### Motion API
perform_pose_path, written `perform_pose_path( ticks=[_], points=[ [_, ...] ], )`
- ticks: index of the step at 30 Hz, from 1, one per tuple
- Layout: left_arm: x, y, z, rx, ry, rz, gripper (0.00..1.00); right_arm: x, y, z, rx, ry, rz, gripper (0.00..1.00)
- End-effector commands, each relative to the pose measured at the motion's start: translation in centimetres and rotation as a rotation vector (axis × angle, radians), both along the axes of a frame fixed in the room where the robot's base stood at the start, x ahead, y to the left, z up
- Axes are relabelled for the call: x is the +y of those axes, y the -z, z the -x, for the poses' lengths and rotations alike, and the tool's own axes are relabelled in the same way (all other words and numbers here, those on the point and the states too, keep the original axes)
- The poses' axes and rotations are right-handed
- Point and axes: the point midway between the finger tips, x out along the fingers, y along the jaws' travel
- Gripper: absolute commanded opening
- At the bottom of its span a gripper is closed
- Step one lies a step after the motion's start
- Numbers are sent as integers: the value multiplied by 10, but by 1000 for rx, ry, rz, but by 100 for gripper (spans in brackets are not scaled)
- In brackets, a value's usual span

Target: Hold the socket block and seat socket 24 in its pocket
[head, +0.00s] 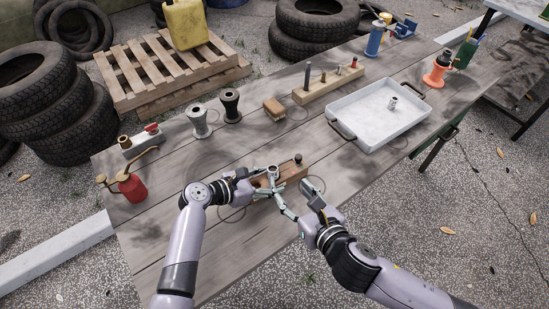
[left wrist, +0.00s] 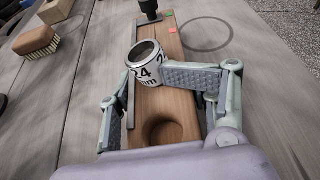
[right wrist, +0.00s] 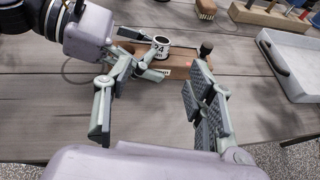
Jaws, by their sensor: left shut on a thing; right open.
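The wooden socket block (head: 292,178) lies on the table in front of me, with its coloured marks showing in the left wrist view. Socket 24 (left wrist: 146,64) is a white ring with black lettering and an open top. It is at the block's middle and looks tilted in the left wrist view; its base is partly hidden, so I cannot tell how deep it sits. A round empty pocket (left wrist: 170,131) shows nearer my left wrist. My right gripper (right wrist: 152,112) is open and empty, near the block's front side.
A dark knobbed post (head: 298,158) stands at the block's far end. A brush (head: 273,108), a peg rack (head: 328,84) and a white tray (head: 376,117) lie beyond. A red oil can (head: 131,187) stands left. The table front is clear.

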Motion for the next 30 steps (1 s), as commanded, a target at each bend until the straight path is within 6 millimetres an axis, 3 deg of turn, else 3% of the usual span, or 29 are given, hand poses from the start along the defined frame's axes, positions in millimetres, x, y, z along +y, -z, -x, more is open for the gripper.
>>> perform_pose_path(
  ticks=[9, 17, 24, 30],
  points=[
    [0, -1, -1, -2, -1, 1, 10, 21, 19, -44, 0, 4, -3, 50],
    [0, -1, -1, -2, -1, 1, 10, 29, 28, -61, 1, 4, -2, 50],
    [0, -1, -1, -2, -1, 1, 10, 42, 42, -91, 0, 5, -2, 50],
    [0, -2, -1, -3, -1, 2, 10, 45, 46, -97, 2, 4, -1, 50]
  ],
)
